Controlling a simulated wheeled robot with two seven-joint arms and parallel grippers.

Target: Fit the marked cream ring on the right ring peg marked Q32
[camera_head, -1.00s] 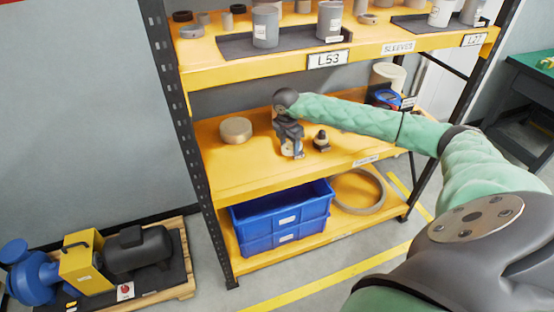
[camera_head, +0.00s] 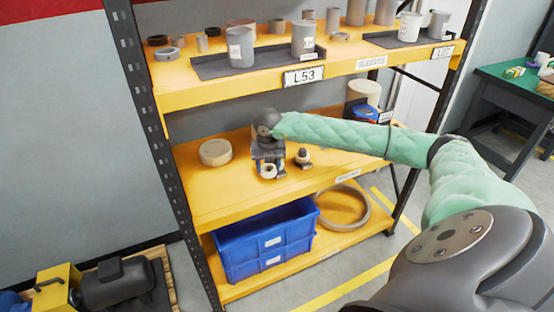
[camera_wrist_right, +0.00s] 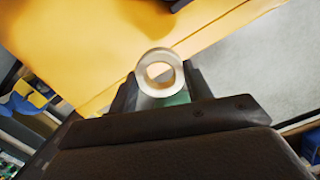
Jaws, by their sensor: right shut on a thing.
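My right gripper (camera_head: 268,168) is over the yellow middle shelf, its wrist bent downward. It is shut on a small cream ring (camera_head: 269,173). In the right wrist view the cream ring (camera_wrist_right: 143,75) sits between the fingertips, its hole facing the camera. A small dark peg-like piece (camera_head: 303,158) with a lighter middle stands on the same shelf, just right of the gripper and apart from it. No Q32 mark is readable, so I cannot tell whether this is the named peg. My left gripper is out of view.
A round tan disc (camera_head: 215,152) lies left of the gripper on the middle shelf (camera_head: 215,195). The upper shelf (camera_head: 200,95) holds grey cylinders and dark trays. Blue bins (camera_head: 265,240) and a large ring (camera_head: 342,206) are below. A rack post (camera_head: 150,125) stands left.

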